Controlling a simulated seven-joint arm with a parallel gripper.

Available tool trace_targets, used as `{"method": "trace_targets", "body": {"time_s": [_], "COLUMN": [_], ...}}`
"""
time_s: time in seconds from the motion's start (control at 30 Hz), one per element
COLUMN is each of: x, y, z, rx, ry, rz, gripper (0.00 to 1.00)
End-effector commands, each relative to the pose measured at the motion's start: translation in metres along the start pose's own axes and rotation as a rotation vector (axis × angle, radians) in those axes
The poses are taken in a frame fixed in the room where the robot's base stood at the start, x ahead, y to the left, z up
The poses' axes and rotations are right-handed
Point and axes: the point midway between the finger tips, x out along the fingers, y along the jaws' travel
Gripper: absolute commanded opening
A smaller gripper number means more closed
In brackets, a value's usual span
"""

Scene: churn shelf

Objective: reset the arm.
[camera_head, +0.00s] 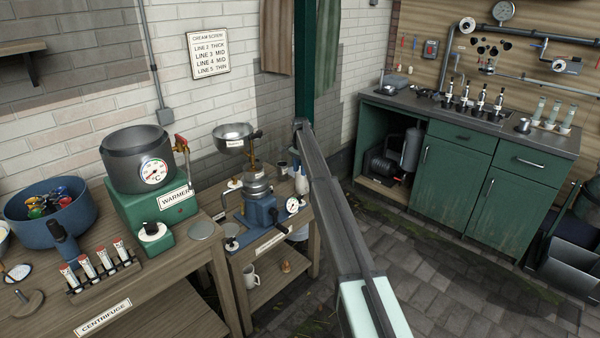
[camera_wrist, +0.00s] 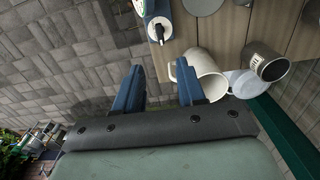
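My gripper (camera_wrist: 158,78) shows in the wrist view as two blue fingers standing apart, with paving seen between them. In the head view my arm (camera_head: 335,215) reaches up from the bottom past the right side of the separator stand, and my fingers cannot be made out there.
A metal cup (camera_wrist: 266,66) is right of the mug. The separator stand (camera_head: 240,262) holds a blue-based separator (camera_head: 262,212). Left is the workbench (camera_head: 170,262) with the green warmer (camera_head: 150,205). Green cabinets (camera_head: 452,178) stand back right. Paved floor (camera_head: 440,275) between is mostly open.

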Motion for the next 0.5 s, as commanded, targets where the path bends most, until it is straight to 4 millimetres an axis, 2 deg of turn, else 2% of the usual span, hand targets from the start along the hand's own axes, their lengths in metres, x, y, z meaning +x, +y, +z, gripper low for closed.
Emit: {"method": "trace_targets", "body": {"time_s": [0.3,0.5], "x": [0.0004,0.0004], "y": [0.0000,-0.0033], "z": [0.0001,-0.0024], "rx": [-0.017,-0.161], "ry": [0.000,0.013], "rz": [0.000,-0.015], "gripper": [0.39,0.39]}}
